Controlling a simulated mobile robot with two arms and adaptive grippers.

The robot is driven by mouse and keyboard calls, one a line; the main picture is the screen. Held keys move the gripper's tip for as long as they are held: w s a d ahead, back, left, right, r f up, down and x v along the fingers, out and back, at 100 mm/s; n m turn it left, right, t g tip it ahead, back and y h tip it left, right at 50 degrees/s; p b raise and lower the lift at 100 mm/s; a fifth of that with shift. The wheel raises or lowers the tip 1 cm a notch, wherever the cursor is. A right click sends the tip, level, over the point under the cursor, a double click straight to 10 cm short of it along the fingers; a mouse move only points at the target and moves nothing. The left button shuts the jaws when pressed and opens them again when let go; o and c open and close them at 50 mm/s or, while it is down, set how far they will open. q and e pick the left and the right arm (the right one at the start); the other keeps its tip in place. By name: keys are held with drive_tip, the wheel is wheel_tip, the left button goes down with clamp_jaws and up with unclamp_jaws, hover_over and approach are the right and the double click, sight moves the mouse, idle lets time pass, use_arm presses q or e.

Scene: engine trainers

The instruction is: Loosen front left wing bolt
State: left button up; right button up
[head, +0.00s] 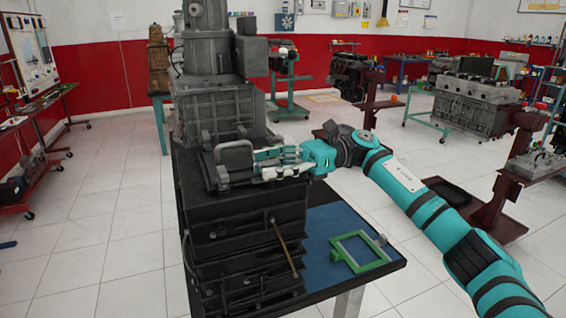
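A large dark grey engine trainer (245,225) stands on a table in the middle of the head view. My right arm comes in from the right, and its teal and white gripper (262,165) points left against a rounded dark part (234,160) on the engine's upper front. The fingertips overlap this part in the picture, and I cannot tell whether they touch it or how far apart they are. I cannot make out a wing bolt; it may be hidden by the fingers or too small to see. My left gripper is not in view.
A green frame (360,252) lies on the blue mat (322,222) at the table's right side. A thin brown rod (284,248) leans along the engine's front. Another engine on a stand (480,105) is at the back right. White floor is open at the left.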

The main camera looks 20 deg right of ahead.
drive_tip(key=d, duration=1.1)
drive_tip(key=shift+w+d, duration=0.25)
drive_tip(key=shift+d, duration=0.15)
